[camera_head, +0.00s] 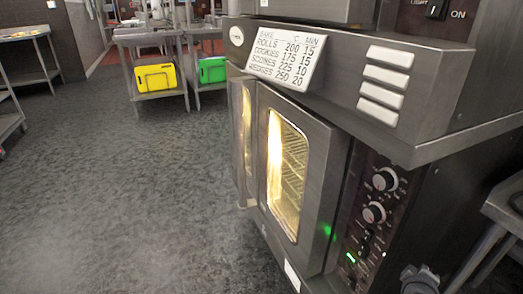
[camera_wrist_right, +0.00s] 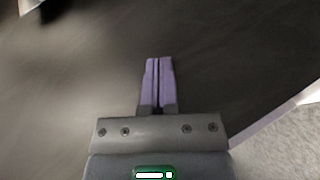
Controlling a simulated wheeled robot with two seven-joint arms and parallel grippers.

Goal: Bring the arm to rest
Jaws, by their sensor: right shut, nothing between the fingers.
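In the right wrist view my right gripper (camera_wrist_right: 159,62) has its two purple fingers pressed together, with nothing between them. A dark, smooth surface fills most of the view behind the fingers; I cannot tell how far away it is. In the head view a small part of my right arm (camera_head: 420,280) shows at the bottom edge, in front of the oven's lower right. My left gripper is not in view.
A steel oven (camera_head: 335,150) with a lit window and a control panel (camera_head: 372,215) stands close on the right. A bake-times sign (camera_head: 287,58) is on its upper ledge. Steel tables (camera_head: 150,38) stand behind, with yellow (camera_head: 156,77) and green (camera_head: 212,70) boards. The grey floor (camera_head: 120,200) at left is clear.

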